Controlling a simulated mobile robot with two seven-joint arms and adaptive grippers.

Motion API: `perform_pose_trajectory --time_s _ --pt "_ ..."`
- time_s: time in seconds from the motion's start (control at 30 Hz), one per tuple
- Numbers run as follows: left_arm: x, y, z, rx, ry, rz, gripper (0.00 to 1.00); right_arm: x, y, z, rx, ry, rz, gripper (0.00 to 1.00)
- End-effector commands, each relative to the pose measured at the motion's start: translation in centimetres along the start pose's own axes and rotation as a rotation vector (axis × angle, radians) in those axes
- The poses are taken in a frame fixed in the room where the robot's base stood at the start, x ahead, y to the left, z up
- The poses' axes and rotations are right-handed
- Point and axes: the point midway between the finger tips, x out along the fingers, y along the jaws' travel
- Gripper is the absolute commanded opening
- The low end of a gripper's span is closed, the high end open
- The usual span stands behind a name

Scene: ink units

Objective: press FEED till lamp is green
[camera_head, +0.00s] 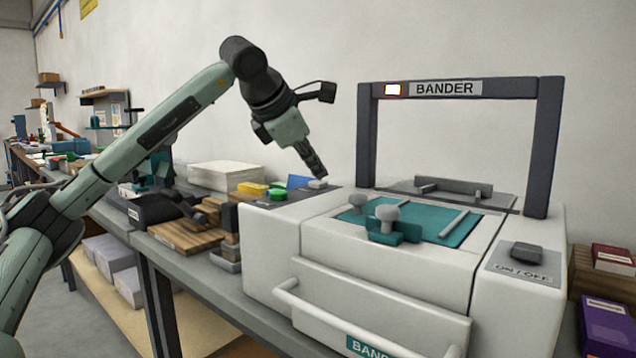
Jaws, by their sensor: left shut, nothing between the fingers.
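A white machine marked BANDER (385,271) stands on the bench, with a dark arch (547,150) over its teal bed. A lamp (393,89) on the arch's top bar glows whitish with a red-orange edge; it is not green. On the left control panel (292,201), I see a light grey button (317,184) close to my gripper and a small green button (277,195). No FEED lettering is readable. My left gripper (319,177) is shut and empty, pointing down at the grey button. Whether it touches is unclear. My right gripper is not in view.
An ON/OFF switch (527,253) sits on the machine's right side. A teal clamp with grey knobs (393,226) stands on the bed. A yellow block (252,188), a blue piece (299,182) and wooden blocks (187,234) lie left of or behind the panel. Boxes stand at right.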

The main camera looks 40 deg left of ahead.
Motion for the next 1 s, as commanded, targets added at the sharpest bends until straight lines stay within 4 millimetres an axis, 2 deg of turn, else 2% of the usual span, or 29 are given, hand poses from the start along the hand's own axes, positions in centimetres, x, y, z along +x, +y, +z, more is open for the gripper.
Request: perform_pose_trajectory --time_s 1.0 --pt "0.62 -0.43 -0.49 0.000 0.002 -0.001 0.00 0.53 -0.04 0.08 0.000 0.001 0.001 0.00"
